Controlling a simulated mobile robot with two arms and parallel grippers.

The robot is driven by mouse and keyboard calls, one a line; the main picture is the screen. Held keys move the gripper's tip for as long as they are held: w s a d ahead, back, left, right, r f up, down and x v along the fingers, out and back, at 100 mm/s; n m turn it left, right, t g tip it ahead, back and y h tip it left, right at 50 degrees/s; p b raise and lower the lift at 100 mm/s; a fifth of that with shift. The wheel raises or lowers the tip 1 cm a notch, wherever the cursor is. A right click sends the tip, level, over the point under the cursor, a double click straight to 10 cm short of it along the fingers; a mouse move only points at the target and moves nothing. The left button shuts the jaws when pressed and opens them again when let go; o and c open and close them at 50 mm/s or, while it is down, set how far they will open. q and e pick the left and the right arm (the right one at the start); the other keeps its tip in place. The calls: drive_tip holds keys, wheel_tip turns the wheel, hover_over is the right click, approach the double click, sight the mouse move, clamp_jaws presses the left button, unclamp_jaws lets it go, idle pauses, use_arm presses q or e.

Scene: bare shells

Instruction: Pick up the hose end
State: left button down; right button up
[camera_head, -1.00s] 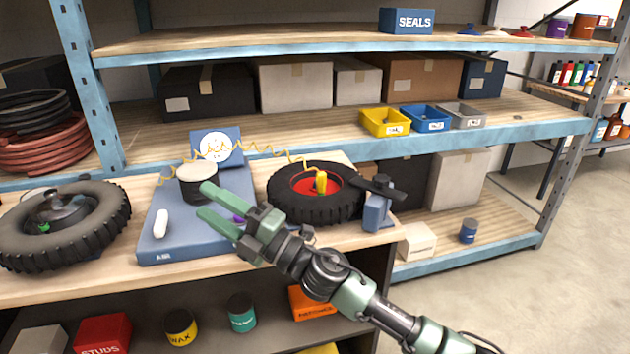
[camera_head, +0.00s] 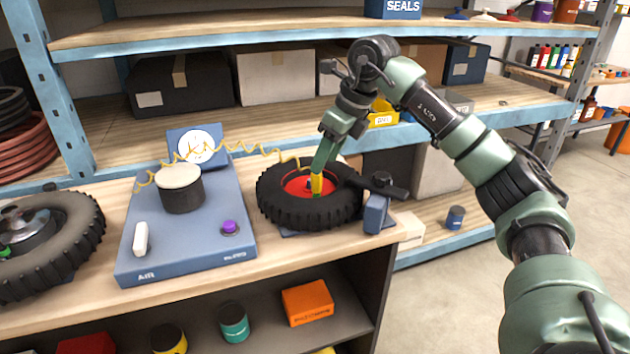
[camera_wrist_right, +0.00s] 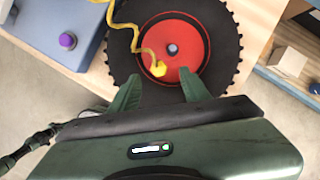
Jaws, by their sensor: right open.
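The yellow hose end (camera_head: 317,184) is at the red hub of the small black tyre (camera_head: 275,210) on the bench. It also shows in the right wrist view (camera_wrist_right: 158,68), at the end of the yellow coiled hose (camera_head: 240,149). The hose runs from the blue air unit (camera_head: 190,240). My right gripper (camera_head: 320,170) points down at the hub, beside the hose end. In the right wrist view, its green fingers (camera_wrist_right: 160,77) are apart, with the hose end just beyond the gap between their tips. My left gripper is not in view.
A black bar tool (camera_head: 375,187) crosses the tyre's right edge, close to the gripper. A larger tyre (camera_head: 75,240) lies at left. A purple button (camera_head: 230,227) and a black canister (camera_head: 181,190) are on the air unit. Shelves with boxes stand behind.

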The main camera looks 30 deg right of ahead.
sight(316, 183)
drive_tip(key=p+x, duration=0.1)
drive_tip(key=x, duration=0.4)
drive_tip(key=shift+w+a+f, duration=0.15)
drive_tip(key=shift+w+f, duration=0.1)
drive_tip(key=shift+f, duration=0.1)
clamp_jaws()
